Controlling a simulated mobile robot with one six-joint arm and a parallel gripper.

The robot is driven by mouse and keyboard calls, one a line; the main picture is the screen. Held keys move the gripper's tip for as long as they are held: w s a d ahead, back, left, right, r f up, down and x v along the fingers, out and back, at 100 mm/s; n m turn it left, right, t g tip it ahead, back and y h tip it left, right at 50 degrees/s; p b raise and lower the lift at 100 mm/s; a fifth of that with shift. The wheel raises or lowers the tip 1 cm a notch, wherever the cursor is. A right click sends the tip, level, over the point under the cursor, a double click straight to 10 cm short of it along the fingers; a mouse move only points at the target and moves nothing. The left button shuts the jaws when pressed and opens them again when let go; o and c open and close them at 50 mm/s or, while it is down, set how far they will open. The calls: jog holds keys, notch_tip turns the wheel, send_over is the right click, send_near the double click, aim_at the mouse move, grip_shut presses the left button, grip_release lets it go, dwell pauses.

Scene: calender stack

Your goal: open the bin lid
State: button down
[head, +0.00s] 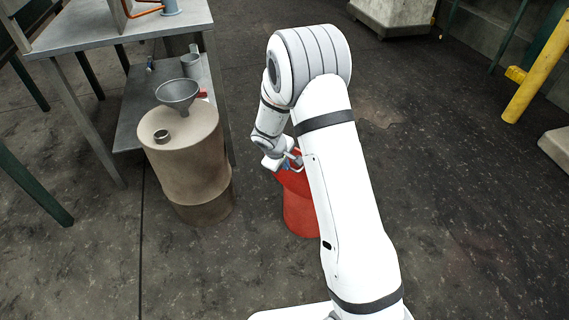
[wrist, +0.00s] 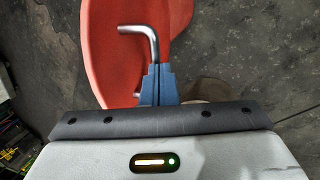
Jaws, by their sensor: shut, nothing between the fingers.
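The red bin (head: 299,212) stands on the floor, its upper part partly hidden behind my arm in the head view. In the wrist view, a red curved surface of it (wrist: 103,45) fills the upper middle. A bent metal bar handle (wrist: 148,34) shows against the red. My gripper (wrist: 158,70) has its blue fingers together, with the tips at the lower end of the bar; whether they touch it I cannot tell. In the head view, my gripper (head: 287,164) is at the bin's top. How far the lid is open I cannot tell.
A yellow post (head: 535,70) stands far right. Floor right of my arm is clear.

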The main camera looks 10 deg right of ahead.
jog(key=p+v, duration=0.1)
jog(key=v, duration=1.1)
jog(key=shift+s+a+f+p, duration=0.15)
jog(key=shift+s+p, duration=0.05)
jog(key=shift+p, duration=0.2)
